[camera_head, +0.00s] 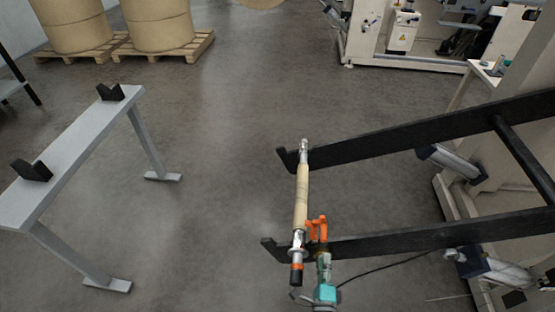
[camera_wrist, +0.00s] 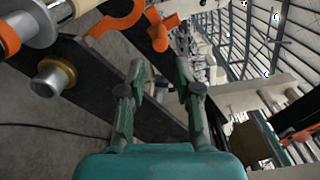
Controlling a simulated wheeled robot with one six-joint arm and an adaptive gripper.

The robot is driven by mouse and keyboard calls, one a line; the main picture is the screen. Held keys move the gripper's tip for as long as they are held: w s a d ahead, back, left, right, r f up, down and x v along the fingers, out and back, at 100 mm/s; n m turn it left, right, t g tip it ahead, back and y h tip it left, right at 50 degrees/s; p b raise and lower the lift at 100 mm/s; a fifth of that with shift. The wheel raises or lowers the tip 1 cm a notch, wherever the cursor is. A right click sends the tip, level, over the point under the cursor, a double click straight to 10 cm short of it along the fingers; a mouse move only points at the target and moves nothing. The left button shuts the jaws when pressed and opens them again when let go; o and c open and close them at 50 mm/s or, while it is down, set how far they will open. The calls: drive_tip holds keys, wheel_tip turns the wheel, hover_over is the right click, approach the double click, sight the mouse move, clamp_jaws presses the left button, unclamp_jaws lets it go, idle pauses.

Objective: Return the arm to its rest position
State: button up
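My gripper (camera_head: 323,258) is at the bottom centre in the head view, just right of the shaft's near end. In the wrist view my gripper (camera_wrist: 161,75) has its two green fingers apart, with nothing between them. The shaft (camera_head: 303,152) carries a tan core (camera_head: 301,200) and lies across the hooked ends of two black arms (camera_head: 400,137). Its near end has an orange ring and a black tip. An orange latch-like part (camera_head: 318,228) stands beside the shaft, close to my gripper; it also shows in the wrist view (camera_wrist: 118,20).
A grey stand (camera_head: 75,150) with two black V-blocks is at the left. Paper rolls (camera_head: 160,22) sit on pallets at the back left. A pale machine (camera_head: 400,40) stands at the back right. A cable (camera_head: 385,264) runs near the lower arm. The middle floor is clear.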

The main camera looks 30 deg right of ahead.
drive_tip(key=s+a+r+n+y, duration=0.5)
drive_tip(key=s+r+n, duration=0.5)
drive_tip(key=s+n, duration=0.2)
drive_tip(key=s+a+r+n+y, duration=0.5)
drive_tip(key=s+a+r+n, duration=0.3)
drive_tip(key=s+r+n, duration=0.3)
drive_tip(key=s+n, duration=0.1)
drive_tip(key=n, duration=0.3)
drive_tip(key=shift+s+r, duration=0.3)
